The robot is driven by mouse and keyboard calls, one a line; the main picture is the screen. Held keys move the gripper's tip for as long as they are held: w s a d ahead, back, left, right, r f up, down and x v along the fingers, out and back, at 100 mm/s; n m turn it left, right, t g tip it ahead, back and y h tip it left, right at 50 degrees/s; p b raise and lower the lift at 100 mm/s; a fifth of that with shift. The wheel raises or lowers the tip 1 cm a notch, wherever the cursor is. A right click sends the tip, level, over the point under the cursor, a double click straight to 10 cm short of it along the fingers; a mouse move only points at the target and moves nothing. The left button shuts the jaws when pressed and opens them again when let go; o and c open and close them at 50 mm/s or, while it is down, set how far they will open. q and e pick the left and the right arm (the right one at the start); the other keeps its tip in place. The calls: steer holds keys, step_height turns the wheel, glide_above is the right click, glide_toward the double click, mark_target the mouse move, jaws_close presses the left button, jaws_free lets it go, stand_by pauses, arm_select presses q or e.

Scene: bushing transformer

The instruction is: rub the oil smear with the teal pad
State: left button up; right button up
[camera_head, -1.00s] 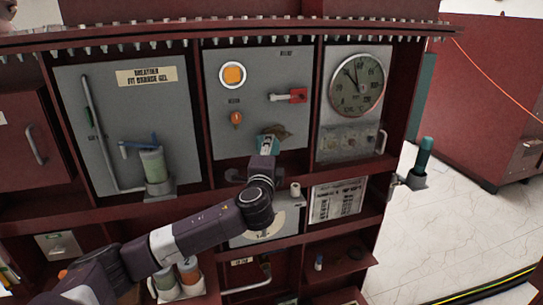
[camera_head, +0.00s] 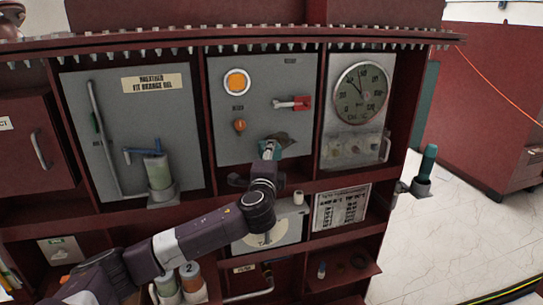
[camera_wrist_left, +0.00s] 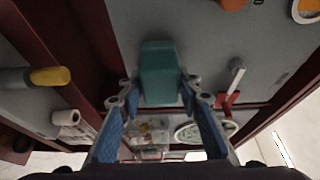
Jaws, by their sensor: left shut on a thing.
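My left gripper (camera_head: 268,151) is shut on the teal pad (camera_wrist_left: 159,72), which sticks out past its fingers (camera_wrist_left: 158,95) in the left wrist view. In the head view the gripper reaches up to the lower part of the grey middle panel (camera_head: 225,142). The pad's teal edge shows there beside the fingers. The oil smear (camera_head: 284,139) is a dark patch on that panel, just above and right of the pad, which partly hides it. I cannot tell whether the pad touches the panel. My right gripper is not in view.
A red-handled lever (camera_head: 301,104), an orange bulb (camera_head: 239,126) and an orange round light (camera_head: 237,82) sit above on the panel. A dial gauge (camera_head: 361,93) is to the right. A shelf ledge (camera_head: 310,180) and a small white cylinder (camera_head: 298,197) lie below.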

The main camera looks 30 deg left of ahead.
arm_select(q)
steer(key=shift+w+a, duration=0.5)
steer(key=shift+a, duration=0.05)
steer(key=shift+w+d+b, duration=0.8)
steer(key=shift+w+d, duration=2.85)
steer(key=shift+w, duration=0.7)
steer(key=shift+s+a+r+p, duration=0.1)
steer(key=shift+s+a+p, duration=0.5)
steer(key=shift+s+a, duration=0.75)
steer(key=shift+s+a+f+p, duration=0.1)
steer(key=shift+s+a+p, duration=0.55)
steer(key=shift+s+a, duration=0.75)
steer(key=shift+s+a+r+p, duration=0.1)
steer(key=shift+s+a+p, duration=0.5)
steer(key=shift+s+a, duration=0.75)
steer(key=shift+s+d+r+p, duration=0.25)
steer(key=shift+d+r+p, duration=0.1)
steer(key=shift+r+p, duration=0.15)
steer(key=shift+w+d+f+b, duration=0.15)
steer(key=shift+w+d+b, duration=0.15)
steer(key=shift+w+d, duration=1.15)
